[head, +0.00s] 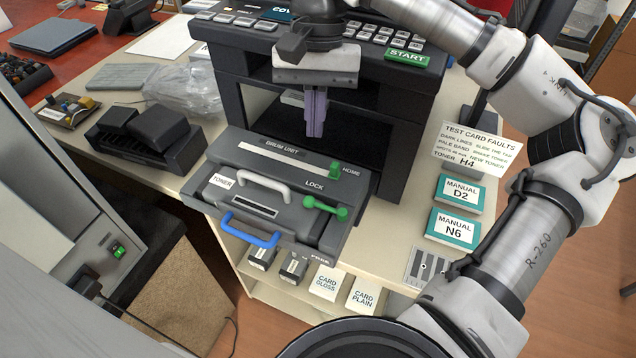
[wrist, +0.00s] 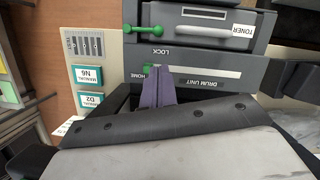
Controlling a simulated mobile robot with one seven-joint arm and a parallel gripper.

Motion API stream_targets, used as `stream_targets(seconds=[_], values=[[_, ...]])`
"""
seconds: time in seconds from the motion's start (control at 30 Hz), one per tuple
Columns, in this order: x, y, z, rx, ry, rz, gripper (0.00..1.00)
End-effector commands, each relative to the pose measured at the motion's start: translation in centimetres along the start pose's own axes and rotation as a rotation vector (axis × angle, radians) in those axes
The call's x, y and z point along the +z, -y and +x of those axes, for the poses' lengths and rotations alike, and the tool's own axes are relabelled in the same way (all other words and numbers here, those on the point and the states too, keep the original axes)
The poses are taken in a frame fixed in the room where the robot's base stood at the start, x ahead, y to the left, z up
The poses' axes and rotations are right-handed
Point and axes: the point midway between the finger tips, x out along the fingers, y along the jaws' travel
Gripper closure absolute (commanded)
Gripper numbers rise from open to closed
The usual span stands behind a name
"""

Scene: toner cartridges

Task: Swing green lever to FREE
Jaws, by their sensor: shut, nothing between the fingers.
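The green lever (head: 325,208) is on the front of the toner unit (head: 222,182), at its right side. It points right, beside the printed word LOCK. The word FREE is partly visible lower down in the head view. In the wrist view the lever (wrist: 145,30) shows at the top, with LOCK printed beside it. My gripper (head: 316,133) points down with its purple fingers together and empty, behind and above the drum unit and apart from the lever. The fingers also show in the wrist view (wrist: 157,92), near the HOME end of the drum unit.
The drum unit (head: 290,152) has a green tab (head: 335,172) at HOME. A white handle (head: 265,183) and a blue handle (head: 250,238) stick out in front. The card boxes (head: 326,282) stand below, and manuals (head: 455,232) lie to the right.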

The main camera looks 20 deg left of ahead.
Motion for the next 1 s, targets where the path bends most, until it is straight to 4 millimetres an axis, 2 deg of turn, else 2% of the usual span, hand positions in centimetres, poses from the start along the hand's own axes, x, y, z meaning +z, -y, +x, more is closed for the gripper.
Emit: stream_targets(seconds=[0.03, 0.23, 0.67, 0.83, 1.0], values=[[-0.1, 0.0, 0.8, -0.007, 0.004, 0.026, 1.00], [0.5, -0.1, 0.4, -0.024, 0.019, 0.090, 1.00], [0.7, -0.1, 0.2, -0.026, 0.022, 0.098, 1.00], [0.7, -0.1, 2.0, -0.025, 0.022, 0.099, 1.00], [0.8, -0.1, 5.2, -0.024, 0.024, 0.098, 1.00]])
